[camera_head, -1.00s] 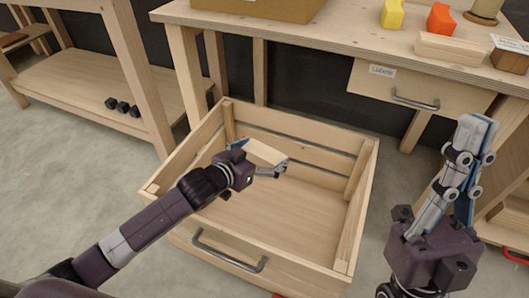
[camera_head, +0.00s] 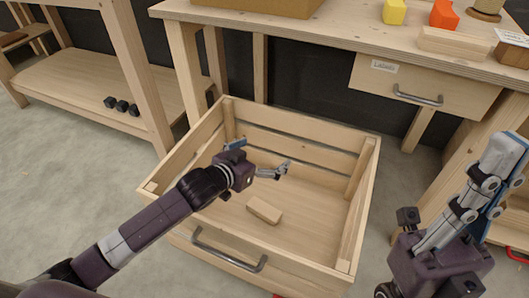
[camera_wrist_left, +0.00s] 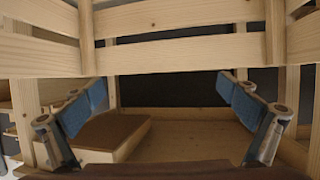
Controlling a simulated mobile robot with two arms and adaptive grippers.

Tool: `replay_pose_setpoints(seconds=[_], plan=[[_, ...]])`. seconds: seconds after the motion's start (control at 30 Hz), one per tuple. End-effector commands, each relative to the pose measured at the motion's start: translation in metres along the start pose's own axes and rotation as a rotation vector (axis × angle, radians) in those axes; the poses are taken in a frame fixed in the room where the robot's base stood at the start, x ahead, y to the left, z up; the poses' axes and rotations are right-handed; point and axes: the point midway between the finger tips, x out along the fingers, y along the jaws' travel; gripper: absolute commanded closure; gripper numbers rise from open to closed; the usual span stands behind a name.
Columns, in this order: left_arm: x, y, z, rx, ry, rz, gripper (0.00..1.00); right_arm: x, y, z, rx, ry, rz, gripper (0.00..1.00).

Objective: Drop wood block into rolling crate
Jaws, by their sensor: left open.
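The wood block (camera_head: 264,210), a small pale bar, lies on the floor of the wooden rolling crate (camera_head: 300,256), near its front side in the head view. My left gripper (camera_head: 262,156) is open and empty above the crate's inside, with its fingers spread apart. The block is below it and clear of the fingers. In the left wrist view the two blue-padded fingers (camera_wrist_left: 162,93) stand apart with nothing held between them. My right gripper (camera_head: 504,165) is outside the crate at the right, its fingers pointing up; their overlap hides whether they are open.
The workbench (camera_head: 330,40) stands behind the crate, with a yellow piece (camera_head: 394,12), an orange piece (camera_head: 443,14) and another pale block (camera_head: 453,43) on top. A drawer (camera_head: 420,87) hangs beneath. Black cubes (camera_head: 122,106) sit on the left shelf.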

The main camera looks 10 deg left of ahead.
Motion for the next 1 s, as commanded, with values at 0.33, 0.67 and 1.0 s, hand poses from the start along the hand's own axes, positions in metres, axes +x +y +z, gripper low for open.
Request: replay_pose_setpoints(seconds=[0.33, 0.67, 1.0], plan=[[-0.034, 0.000, 0.002, 0.002, -0.003, 0.001, 0.00, 0.000, 0.000, 0.000, 0.000, 0.000, 0.000, 1.00], [-0.101, 0.000, 0.002, 0.001, -0.003, 0.000, 0.00, 0.000, 0.000, 0.000, 0.000, -0.001, 0.000, 1.00], [-0.120, 0.000, 0.000, 0.000, 0.000, 0.000, 0.00, 0.000, 0.000, 0.000, 0.000, -0.001, 0.000, 1.00]])
